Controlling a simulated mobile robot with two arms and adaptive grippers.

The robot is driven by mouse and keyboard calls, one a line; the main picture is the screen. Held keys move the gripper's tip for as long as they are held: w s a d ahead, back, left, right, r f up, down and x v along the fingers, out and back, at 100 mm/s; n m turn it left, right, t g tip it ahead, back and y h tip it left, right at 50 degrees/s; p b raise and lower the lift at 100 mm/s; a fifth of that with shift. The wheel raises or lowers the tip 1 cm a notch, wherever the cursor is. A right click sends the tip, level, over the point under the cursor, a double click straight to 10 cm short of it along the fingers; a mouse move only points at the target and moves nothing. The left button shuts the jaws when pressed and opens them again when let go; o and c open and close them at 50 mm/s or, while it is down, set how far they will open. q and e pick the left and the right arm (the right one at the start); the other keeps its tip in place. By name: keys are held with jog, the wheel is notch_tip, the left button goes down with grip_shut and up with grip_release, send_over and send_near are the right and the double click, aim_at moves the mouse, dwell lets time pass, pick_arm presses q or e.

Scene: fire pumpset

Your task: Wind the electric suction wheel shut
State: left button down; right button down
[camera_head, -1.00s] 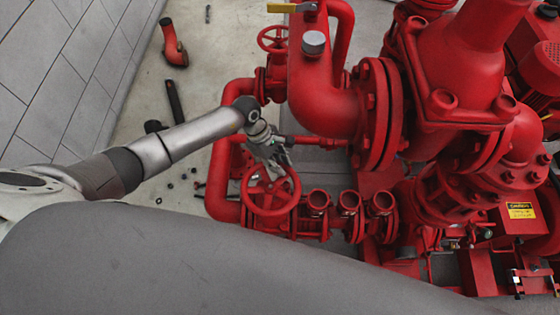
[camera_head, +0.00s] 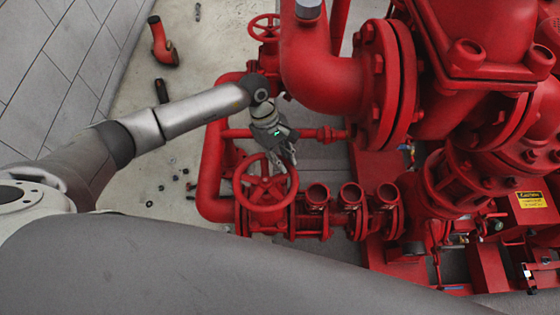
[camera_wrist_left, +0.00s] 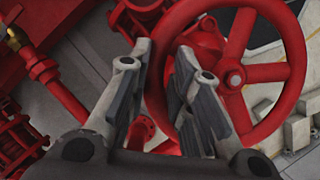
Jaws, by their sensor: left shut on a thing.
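A red spoked handwheel (camera_head: 264,184) sits on the red pipework, below the middle of the head view. Its hub and spokes show at the right of the left wrist view (camera_wrist_left: 235,78). My left gripper (camera_head: 289,157) is at the wheel's upper right rim. In the left wrist view its two grey fingers (camera_wrist_left: 163,52) stand on either side of the wheel's rim, and it is shut on that rim. The fingers hide part of the rim. My right gripper is not in view.
A second red handwheel (camera_head: 264,27) is farther back. Large red flanged pipes (camera_head: 345,80) stand right of my left arm. Several open red pipe stubs (camera_head: 317,195) rise right of the wheel.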

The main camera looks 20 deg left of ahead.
pick_arm(q)
jog(key=shift+d+r+m+b, duration=0.15)
jog(key=shift+d+m+b, duration=0.1)
jog(key=shift+m+b, duration=0.4)
jog(key=c, duration=1.3)
grip_release()
jog(key=v, duration=1.2)
jog(key=shift+w+d, duration=0.2)
